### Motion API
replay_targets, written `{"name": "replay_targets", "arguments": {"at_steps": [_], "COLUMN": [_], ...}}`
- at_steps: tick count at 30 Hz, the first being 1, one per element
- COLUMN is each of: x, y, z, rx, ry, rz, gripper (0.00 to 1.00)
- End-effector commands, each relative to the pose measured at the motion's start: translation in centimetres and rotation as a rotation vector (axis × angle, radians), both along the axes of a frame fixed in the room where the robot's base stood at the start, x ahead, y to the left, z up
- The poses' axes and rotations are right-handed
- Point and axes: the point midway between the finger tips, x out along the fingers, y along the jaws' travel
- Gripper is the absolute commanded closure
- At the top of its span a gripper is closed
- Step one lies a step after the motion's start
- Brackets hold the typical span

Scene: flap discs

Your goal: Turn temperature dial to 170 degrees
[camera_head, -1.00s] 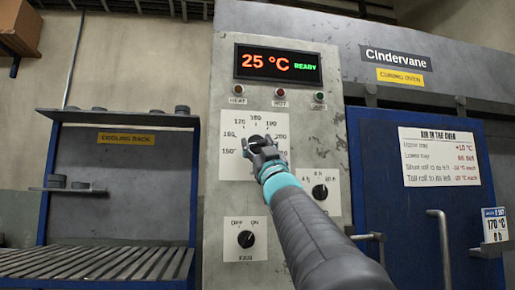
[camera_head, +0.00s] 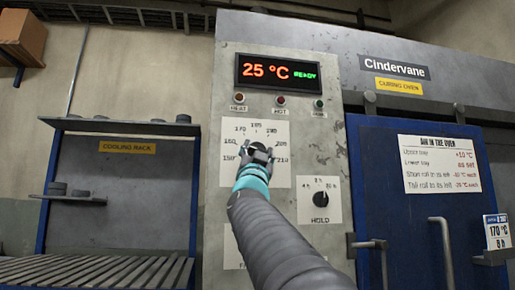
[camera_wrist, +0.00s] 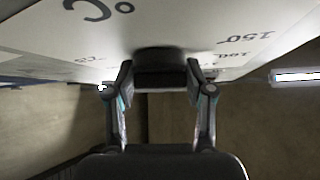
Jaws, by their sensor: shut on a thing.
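The temperature dial is a dark round knob (camera_wrist: 165,54) on a white plate (camera_head: 276,137) marked in degrees, with 170 at its upper left. My gripper (camera_head: 257,152) is at the dial in the head view and covers most of it, so the pointer's setting cannot be read. In the wrist view my gripper (camera_wrist: 162,78) has its two fingers on either side of the dial's dark grip, shut on it. The display (camera_head: 278,72) above reads 25 °C and READY.
A HOLD dial (camera_head: 320,200) sits to the lower right. My arm hides most of the FAN plate below. The blue oven door (camera_head: 420,225) with handles is at right. A tag (camera_head: 497,229) there reads 170 °C, 8 h. A cooling rack (camera_head: 125,180) stands at left.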

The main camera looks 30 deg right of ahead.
Motion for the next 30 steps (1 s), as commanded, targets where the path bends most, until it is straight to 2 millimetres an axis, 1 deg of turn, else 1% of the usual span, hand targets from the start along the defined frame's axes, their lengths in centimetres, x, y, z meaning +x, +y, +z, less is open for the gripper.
{"name": "replay_targets", "arguments": {"at_steps": [1, 5, 18, 24, 30], "x": [0.03, 0.06, 0.14, 0.13, 0.05], "y": [0.13, 0.17, 0.27, 0.25, 0.21], "z": [0.48, 0.57, 0.24, 0.20, 0.28], "rx": [0.027, 0.106, 0.446, 0.552, 0.611], "ry": [-0.007, -0.030, -0.130, -0.160, -0.179], "rz": [0.002, 0.003, 0.003, 0.003, 0.001], "gripper": [0.82, 0.82, 0.82, 0.82, 0.82]}}
